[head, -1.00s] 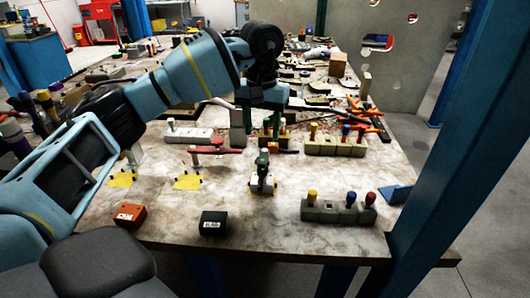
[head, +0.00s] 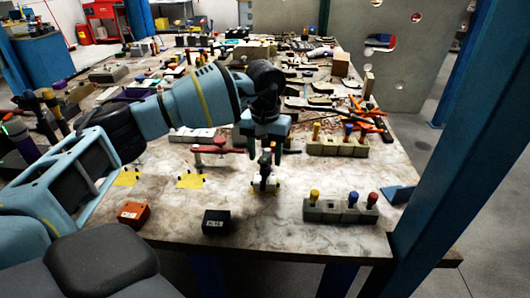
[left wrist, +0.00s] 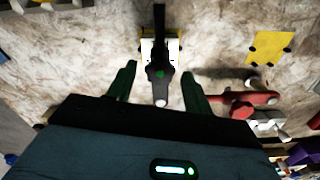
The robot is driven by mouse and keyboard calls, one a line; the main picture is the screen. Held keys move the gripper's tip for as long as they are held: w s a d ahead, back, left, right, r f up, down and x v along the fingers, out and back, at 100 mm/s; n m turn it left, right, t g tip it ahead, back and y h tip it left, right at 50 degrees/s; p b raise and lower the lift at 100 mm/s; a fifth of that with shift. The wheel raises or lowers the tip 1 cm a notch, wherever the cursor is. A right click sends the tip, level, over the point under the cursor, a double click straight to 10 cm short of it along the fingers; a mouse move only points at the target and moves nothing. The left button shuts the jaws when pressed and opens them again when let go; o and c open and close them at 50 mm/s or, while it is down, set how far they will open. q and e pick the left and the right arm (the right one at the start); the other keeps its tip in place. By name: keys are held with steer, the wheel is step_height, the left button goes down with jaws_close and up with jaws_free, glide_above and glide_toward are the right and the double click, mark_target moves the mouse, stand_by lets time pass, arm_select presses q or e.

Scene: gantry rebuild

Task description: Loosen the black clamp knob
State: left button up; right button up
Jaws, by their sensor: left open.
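A small dark clamp (head: 265,184) stands on a yellow-marked spot near the front middle of the table. In the left wrist view the black clamp (left wrist: 158,50) lies over a white and yellow base, with a green spot and a pale round end nearer me. I cannot clearly tell the black knob from the rest of the clamp. My left gripper (head: 266,154) points down just above the clamp. In the left wrist view its fingers (left wrist: 158,88) are open on either side of the clamp's near end, with gaps on both sides. My right gripper is not in view.
A red-handled tool (head: 220,149) stands close left of the gripper; it also shows in the left wrist view (left wrist: 245,102). Blocks with coloured pegs (head: 340,210) stand right. An orange box (head: 134,214) and a black box (head: 217,222) sit at the front edge. A blue post rises right.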

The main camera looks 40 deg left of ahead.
arm_select(q)
steer(key=c, duration=0.8)
steer(key=shift+n, duration=0.4)
